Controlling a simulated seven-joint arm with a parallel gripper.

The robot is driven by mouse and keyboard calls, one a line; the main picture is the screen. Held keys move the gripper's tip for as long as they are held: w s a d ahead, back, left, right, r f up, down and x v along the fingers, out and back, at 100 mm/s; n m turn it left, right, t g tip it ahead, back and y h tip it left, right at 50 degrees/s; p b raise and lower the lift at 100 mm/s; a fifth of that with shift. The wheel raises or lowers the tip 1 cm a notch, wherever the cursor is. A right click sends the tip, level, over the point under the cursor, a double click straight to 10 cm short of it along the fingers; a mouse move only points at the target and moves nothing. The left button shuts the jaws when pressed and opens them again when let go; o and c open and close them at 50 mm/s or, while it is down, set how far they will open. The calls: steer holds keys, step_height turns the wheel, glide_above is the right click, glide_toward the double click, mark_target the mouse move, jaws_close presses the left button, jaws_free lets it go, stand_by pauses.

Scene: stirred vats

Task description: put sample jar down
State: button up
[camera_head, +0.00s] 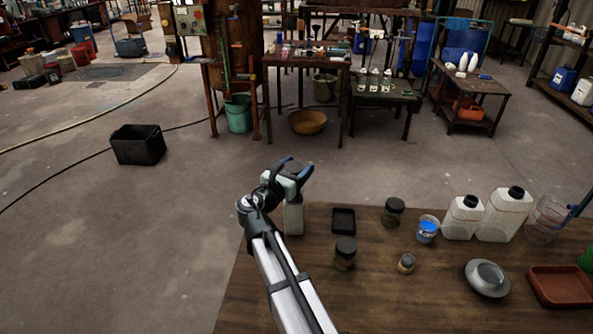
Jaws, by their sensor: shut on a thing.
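My gripper (297,168) is at the back left corner of the wooden table (285,265), its blue-tipped fingers shut on the sample jar (296,168). Only a small dark part of the jar shows between the fingers; the hand hides most of it. A pale grey upright container (293,217) shows just below the hand at the table's back left edge. I cannot tell whether the held jar touches anything. Similar dark-lidded jars stand on the table: a larger one (345,254), one farther back (393,212) and a small one (406,264).
A shallow black tray (343,220) lies right of my gripper. Farther right are a blue-topped cup (428,229), two white jugs (463,217) (506,214), a metal dish (487,278) and a brown tray (560,286). The table's front left is clear.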

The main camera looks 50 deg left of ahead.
steer(key=shift+f, duration=0.45)
steer(key=o, duration=1.1)
steer(key=shift+f, duration=0.15)
steer(key=shift+c, duration=0.2)
steer(key=shift+r, duration=0.2)
steer(key=v, duration=1.2)
